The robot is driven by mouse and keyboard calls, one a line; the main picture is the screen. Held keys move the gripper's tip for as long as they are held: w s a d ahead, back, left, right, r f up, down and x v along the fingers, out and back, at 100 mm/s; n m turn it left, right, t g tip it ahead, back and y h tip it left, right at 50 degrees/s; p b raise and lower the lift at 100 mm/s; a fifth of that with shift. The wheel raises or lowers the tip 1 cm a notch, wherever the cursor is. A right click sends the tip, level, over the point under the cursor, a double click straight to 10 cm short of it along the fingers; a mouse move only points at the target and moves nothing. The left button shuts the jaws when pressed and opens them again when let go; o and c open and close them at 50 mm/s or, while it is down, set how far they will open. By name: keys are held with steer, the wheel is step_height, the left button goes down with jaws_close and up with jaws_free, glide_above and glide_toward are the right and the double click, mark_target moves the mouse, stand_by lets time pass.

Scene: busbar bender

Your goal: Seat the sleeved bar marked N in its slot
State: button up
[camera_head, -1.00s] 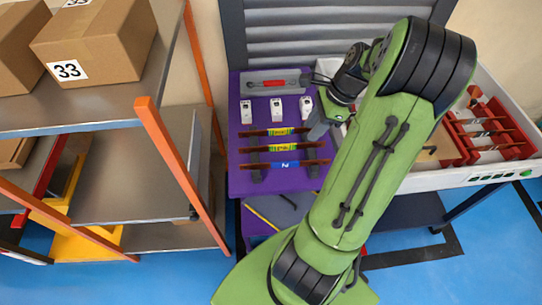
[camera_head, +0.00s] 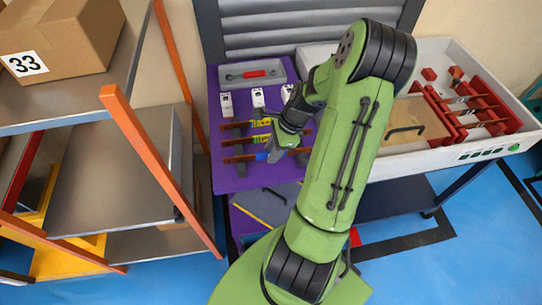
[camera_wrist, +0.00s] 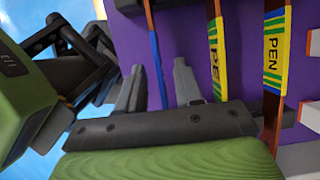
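The blue-sleeved bar (camera_head: 261,156) lies nearest the front in the row of bars on the purple bench top; its letter is not readable now. It also shows in the wrist view (camera_wrist: 156,62), with brown bar above the blue sleeve. My gripper (camera_head: 276,153) is over this bar, hiding its right part. In the wrist view my gripper (camera_wrist: 158,70) is open, one finger on each side of the blue sleeve; I cannot tell whether they touch it. Red slotted supports (camera_head: 470,112) stand in the white tray at the right; which slot is N's cannot be read.
Two yellow-green sleeved bars, one (camera_wrist: 216,55) beside the blue one and one marked PEN (camera_wrist: 274,50), lie close by. White blocks (camera_head: 257,98) and a grey tray with a red-handled tool (camera_head: 255,74) are behind. An orange-post shelf (camera_head: 150,160) is at left.

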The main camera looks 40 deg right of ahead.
steer(key=shift+r, duration=0.1)
jaws_close()
steer(key=shift+r, duration=0.1)
